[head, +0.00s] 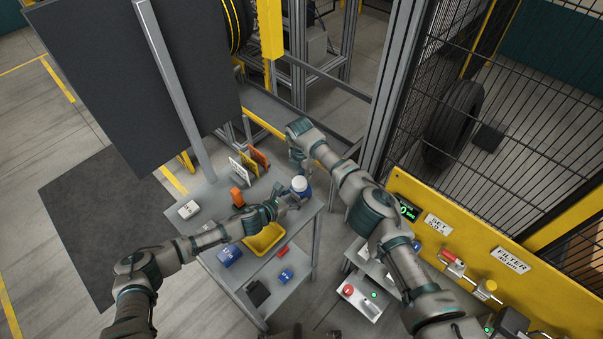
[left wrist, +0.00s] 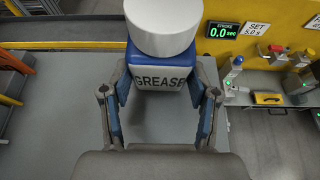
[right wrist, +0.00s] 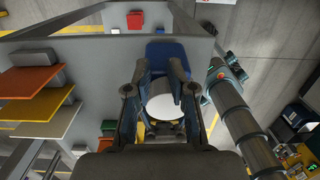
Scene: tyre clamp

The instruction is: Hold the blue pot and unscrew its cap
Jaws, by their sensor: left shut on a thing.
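The blue pot (head: 300,194) with its white cap (head: 300,183) stands upright near the table's right edge. The left wrist view shows the pot (left wrist: 160,72) labelled GREASE, with the cap (left wrist: 160,28) on top. My left gripper (head: 279,201) is shut on the pot's body, one finger on each side. My right gripper (head: 298,164) is just above and behind the cap in the head view. In the right wrist view its fingers (right wrist: 161,76) are apart, one on either side of the cap (right wrist: 160,104); I cannot tell whether they touch it.
A yellow tray (head: 281,235) lies near my left forearm, with blue boxes (head: 229,254) and a red block (head: 282,251) around it. Upright coloured plates (head: 258,158) stand at the table's back. A yellow panel (head: 440,220) and mesh fence are on the right.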

